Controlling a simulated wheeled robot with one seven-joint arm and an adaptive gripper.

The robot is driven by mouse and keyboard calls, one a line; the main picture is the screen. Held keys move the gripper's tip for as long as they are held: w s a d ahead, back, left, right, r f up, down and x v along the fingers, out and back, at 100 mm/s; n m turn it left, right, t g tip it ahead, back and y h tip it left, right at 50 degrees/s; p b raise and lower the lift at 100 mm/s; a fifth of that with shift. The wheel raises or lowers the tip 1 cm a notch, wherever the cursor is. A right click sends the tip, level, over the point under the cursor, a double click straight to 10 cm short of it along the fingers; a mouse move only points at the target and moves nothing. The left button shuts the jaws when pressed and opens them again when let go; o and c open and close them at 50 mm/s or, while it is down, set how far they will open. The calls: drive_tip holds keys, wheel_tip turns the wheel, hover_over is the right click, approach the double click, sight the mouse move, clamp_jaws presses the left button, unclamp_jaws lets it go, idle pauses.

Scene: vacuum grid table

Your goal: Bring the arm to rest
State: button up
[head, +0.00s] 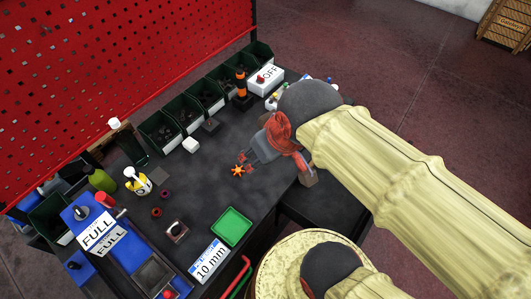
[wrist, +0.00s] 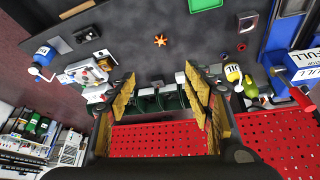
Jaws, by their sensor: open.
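My arm, in a pale yellow sleeve, reaches in from the right over the table in the head view. My gripper (head: 252,153) is over the right part of the dark table (head: 205,195), near a small orange star-shaped knob (head: 238,170). In the wrist view my gripper (wrist: 163,82) shows two yellow-padded fingers spread wide apart with nothing between them. The star knob (wrist: 160,41) lies beyond the fingertips there, apart from them. In the head view the fingers are partly hidden by the wrist.
A row of dark green bins (head: 160,131) lines the back below a red perforated panel (head: 110,70). A green tray (head: 231,227), a "10 mm" label (head: 208,261) and a blue "FULL" unit (head: 85,215) stand at front left. The table's middle is mostly clear.

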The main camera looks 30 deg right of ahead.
drive_tip(key=shift+s+r+m, duration=0.1)
drive_tip(key=shift+s+m, duration=0.5)
drive_tip(key=shift+m, duration=0.1)
wheel_tip(320, 180, down, 3)
drive_tip(key=b, duration=0.3)
drive_tip(key=c, duration=0.6)
